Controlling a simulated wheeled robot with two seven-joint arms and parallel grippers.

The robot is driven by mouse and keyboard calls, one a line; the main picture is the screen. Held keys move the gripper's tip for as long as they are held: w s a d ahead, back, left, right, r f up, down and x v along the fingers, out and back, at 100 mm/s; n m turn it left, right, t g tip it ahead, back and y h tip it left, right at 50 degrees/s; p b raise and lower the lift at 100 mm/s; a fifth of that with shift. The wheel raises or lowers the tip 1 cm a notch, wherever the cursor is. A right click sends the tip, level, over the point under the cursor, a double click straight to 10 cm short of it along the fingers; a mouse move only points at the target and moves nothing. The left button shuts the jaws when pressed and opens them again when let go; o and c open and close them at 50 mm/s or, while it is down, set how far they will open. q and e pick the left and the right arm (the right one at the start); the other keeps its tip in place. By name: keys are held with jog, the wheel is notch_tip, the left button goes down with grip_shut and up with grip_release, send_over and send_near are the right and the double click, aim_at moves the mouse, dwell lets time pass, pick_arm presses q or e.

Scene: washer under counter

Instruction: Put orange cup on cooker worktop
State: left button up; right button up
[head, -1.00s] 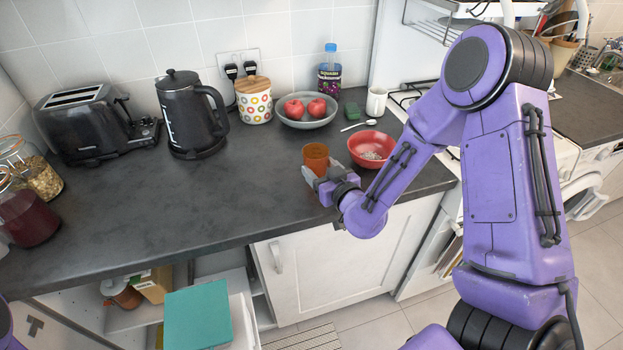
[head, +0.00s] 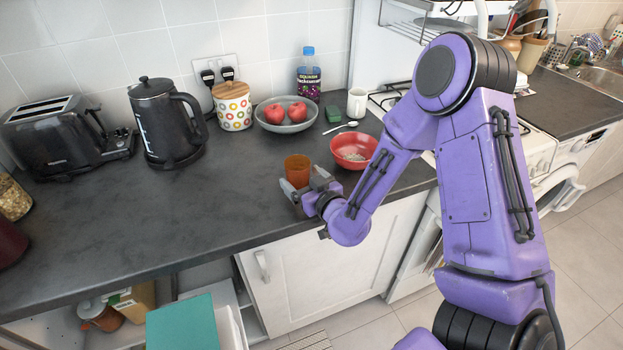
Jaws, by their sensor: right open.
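The orange cup (head: 297,169) stands upright on the dark grey counter, left of a red bowl. My right gripper (head: 304,184) is open at the cup, its fingers low and at the near side of it. The fingers partly hide the cup's base, and I cannot tell whether they touch it. The cooker (head: 537,150) is white, with a dark-grated hob (head: 392,97), right of this counter. My right arm hides much of the cooker. My left gripper is not in view.
The red bowl (head: 341,147) with a pale content sits close right of the cup. The counter (head: 200,205) left of the cup is clear.

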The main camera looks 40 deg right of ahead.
aim_at(304, 181)
jog(key=s, duration=0.1)
jog(key=s+b, duration=0.1)
jog(key=s, duration=0.2)
jog(key=shift+s+a+r+b, duration=0.2)
jog(key=shift+s+r+b, duration=0.1)
jog(key=shift+s+r, duration=0.1)
jog(key=s+r+p, duration=0.1)
jog(key=s+p, duration=0.6)
jog(key=p, duration=0.1)
jog(key=shift+a, duration=0.25)
jog(key=shift+r, duration=0.1)
